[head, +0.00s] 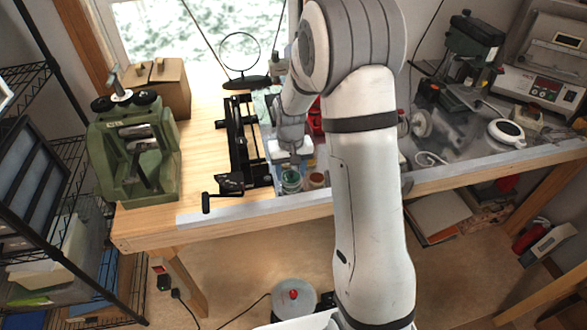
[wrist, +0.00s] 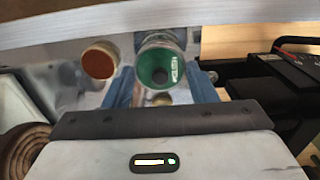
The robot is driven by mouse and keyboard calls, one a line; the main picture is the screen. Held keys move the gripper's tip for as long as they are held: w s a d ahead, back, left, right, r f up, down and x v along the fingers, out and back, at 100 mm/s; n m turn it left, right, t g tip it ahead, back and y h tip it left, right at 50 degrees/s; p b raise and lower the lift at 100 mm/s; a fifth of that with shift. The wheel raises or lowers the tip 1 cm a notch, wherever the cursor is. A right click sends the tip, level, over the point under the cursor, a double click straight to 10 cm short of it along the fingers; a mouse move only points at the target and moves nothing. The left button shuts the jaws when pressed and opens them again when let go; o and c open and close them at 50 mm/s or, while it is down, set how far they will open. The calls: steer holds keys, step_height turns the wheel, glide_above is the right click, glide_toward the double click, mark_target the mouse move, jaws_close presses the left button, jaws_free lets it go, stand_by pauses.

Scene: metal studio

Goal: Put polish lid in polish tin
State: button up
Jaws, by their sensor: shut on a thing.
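My gripper (wrist: 161,88) points down at the front edge of the workbench. In the wrist view its two blue fingers flank a green-topped round thing (wrist: 153,67) with pale sides, and it is shut on it. I cannot tell whether this is the polish lid alone or the lid with a tin beneath. The green thing also shows in the head view (head: 291,181), under my gripper (head: 291,163). A round container with an orange-brown top (wrist: 100,60) stands beside it, apart from the fingers; in the head view it is just right (head: 317,180).
A black metal frame with a crank (head: 240,140) stands close left of my gripper. A green machine (head: 135,150) is farther left. The bench's pale front edge (head: 270,208) is close by. Tools and machines crowd the right side; bare wood (head: 200,150) shows at left.

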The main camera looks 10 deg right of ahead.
mark_target(291, 173)
steer(key=shift+s+f, duration=0.1)
steer(key=shift+f, duration=0.1)
steer(key=o, duration=0.9)
step_height(291, 173, up, 12)
steer(key=b, duration=0.2)
steer(key=s+r+t, duration=0.1)
steer(key=s+r, duration=0.1)
steer(key=s, duration=0.6)
steer(key=s+r+t, duration=0.1)
steer(key=s+r, duration=0.1)
steer(key=s, duration=0.6)
steer(key=s+d+r+t, duration=0.1)
steer(key=s+r, duration=0.1)
steer(key=s, duration=0.6)
steer(key=shift+s+r, duration=0.15)
